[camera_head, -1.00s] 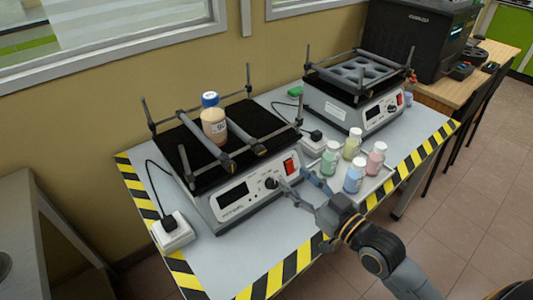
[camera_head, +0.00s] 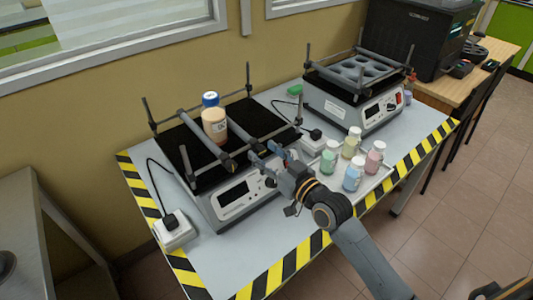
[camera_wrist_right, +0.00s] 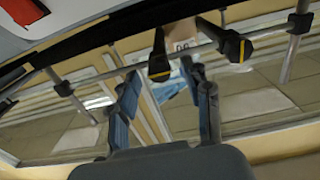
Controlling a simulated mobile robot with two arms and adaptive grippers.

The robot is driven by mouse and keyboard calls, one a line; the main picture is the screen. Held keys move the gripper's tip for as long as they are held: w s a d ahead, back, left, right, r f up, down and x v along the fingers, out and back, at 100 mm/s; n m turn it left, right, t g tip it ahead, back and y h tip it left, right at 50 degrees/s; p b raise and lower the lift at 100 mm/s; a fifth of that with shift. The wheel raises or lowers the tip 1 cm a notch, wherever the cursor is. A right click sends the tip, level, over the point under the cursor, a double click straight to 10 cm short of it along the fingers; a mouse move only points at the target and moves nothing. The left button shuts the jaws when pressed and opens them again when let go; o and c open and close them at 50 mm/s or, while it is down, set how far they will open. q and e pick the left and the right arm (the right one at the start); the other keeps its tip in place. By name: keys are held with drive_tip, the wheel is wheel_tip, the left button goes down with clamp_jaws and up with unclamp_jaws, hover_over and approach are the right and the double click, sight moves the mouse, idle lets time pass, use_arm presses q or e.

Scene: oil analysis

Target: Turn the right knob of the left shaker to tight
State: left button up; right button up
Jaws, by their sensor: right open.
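The left shaker (camera_head: 225,212) has a black platform with two clamp bars across it. The right knob (camera_head: 258,147), black with a yellow mark, is at the front end of the right bar. It also shows in the wrist view (camera_wrist_right: 159,65). My right gripper (camera_head: 263,156) is open just in front of this knob. In the wrist view its fingers (camera_wrist_right: 165,100) lie either side of the knob's line; contact cannot be told. My left gripper is not in view.
The left knob (camera_head: 229,165) sits close to the left of the gripper. Several small coloured bottles (camera_head: 353,175) stand to the right of my right arm. The right shaker (camera_head: 345,112) is farther back. A white power socket (camera_head: 174,231) lies at the table's left.

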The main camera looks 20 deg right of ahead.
drive_tip(key=shift+c, duration=0.2)
clamp_jaws()
